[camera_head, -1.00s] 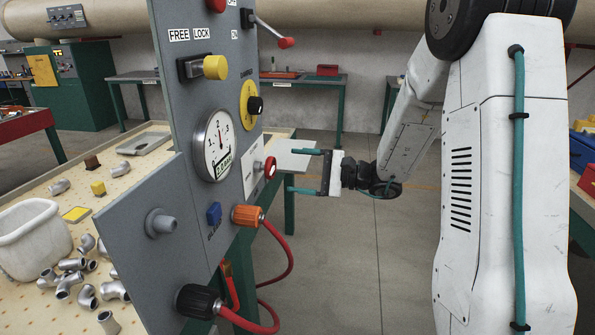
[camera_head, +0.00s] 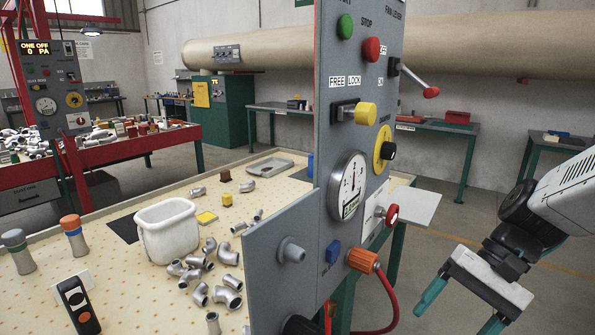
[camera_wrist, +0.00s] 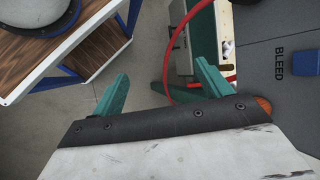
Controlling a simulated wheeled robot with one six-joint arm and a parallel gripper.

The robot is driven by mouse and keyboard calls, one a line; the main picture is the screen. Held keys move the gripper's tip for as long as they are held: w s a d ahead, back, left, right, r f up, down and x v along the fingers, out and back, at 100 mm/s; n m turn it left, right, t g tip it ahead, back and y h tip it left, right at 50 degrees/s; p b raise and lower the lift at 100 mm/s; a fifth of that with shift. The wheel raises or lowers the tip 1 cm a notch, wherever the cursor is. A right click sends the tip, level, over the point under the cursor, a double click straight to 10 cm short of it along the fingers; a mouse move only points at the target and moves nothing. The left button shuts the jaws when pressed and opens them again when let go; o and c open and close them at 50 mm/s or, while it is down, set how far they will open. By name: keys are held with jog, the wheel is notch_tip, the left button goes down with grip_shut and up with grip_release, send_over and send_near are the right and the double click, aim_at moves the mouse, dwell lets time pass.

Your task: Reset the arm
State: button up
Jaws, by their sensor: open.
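My gripper (camera_head: 462,312) is at the lower right of the head view, to the right of the grey control panel and apart from it. Its two teal fingers are spread and point down and to the left, with nothing between them. In the wrist view the open fingers (camera_wrist: 160,92) show too, with bare floor and part of a red hose between and behind them. My white arm comes in from the right edge of the head view.
The grey control panel (camera_head: 285,240) carries a gauge (camera_head: 347,187), a yellow knob (camera_head: 366,113) and an orange connector (camera_head: 362,260) with a red hose (camera_head: 392,300). Left of it, a pegboard table holds a white bin (camera_head: 167,236) and several metal elbows. A wooden-shelved cart (camera_wrist: 75,65) stands left in the wrist view.

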jog(key=s+d+r+n+t+h, duration=0.2)
jog(key=s+r+n+h, duration=0.3)
jog(key=s, duration=0.4)
jog(key=shift+d+r+t+h, duration=0.35)
jog(key=shift+r+t+h, duration=0.3)
jog(key=shift+t+h, duration=0.2)
